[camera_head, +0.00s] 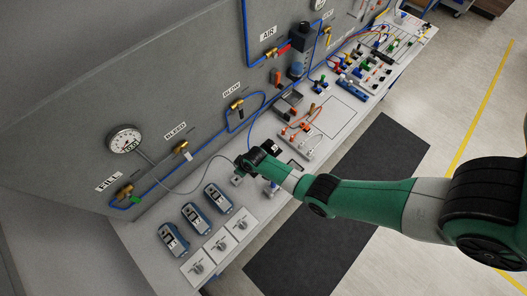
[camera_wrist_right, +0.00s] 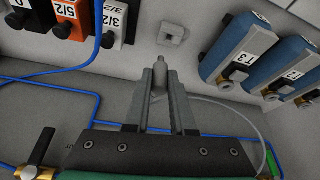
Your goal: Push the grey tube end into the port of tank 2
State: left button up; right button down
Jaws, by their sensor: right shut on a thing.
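My right gripper (camera_wrist_right: 160,85) is shut on the grey tube end (camera_wrist_right: 160,66), whose tip sticks out past the fingertips. In the head view the right gripper (camera_head: 243,172) is at the left end of my green arm, right of the tanks. The thin grey tube (camera_head: 195,191) runs from there to the wall gauge. Tank 2 (camera_wrist_right: 271,65) is the middle of three blue tanks, with a brass port (camera_wrist_right: 270,95) at its near end. It also shows in the head view (camera_head: 195,218). The tube end is apart from this port. My left gripper is not in view.
The other tanks (camera_wrist_right: 235,48) and (camera_wrist_right: 310,88) flank tank 2 closely. A small square grey block (camera_wrist_right: 172,33) stands just beyond the tube tip. Orange and black valve blocks (camera_wrist_right: 70,22) are at upper left. Blue lines and brass valves (camera_head: 182,148) run along the wall panel.

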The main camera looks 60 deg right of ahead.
jog(key=r+p, duration=0.1)
jog(key=w+a+r+p, duration=0.1)
jog(key=r+p, duration=0.1)
jog(key=w+r+p, duration=0.1)
jog(key=r, duration=0.1)
jog(key=shift+a+r, duration=0.15)
dwell(0.4)
jog(key=shift+a, duration=0.1)
jog(key=w+a+b, duration=0.4)
jog(key=a+b, duration=0.1)
jog(key=a, duration=0.5)
jog(key=w+a+b, duration=0.4)
jog(key=w+a, duration=0.1)
jog(key=a, duration=0.6)
jog(key=shift+a+b, duration=0.25)
jog(key=shift+b, duration=0.15)
dwell(0.3)
jog(key=shift+r, duration=0.1)
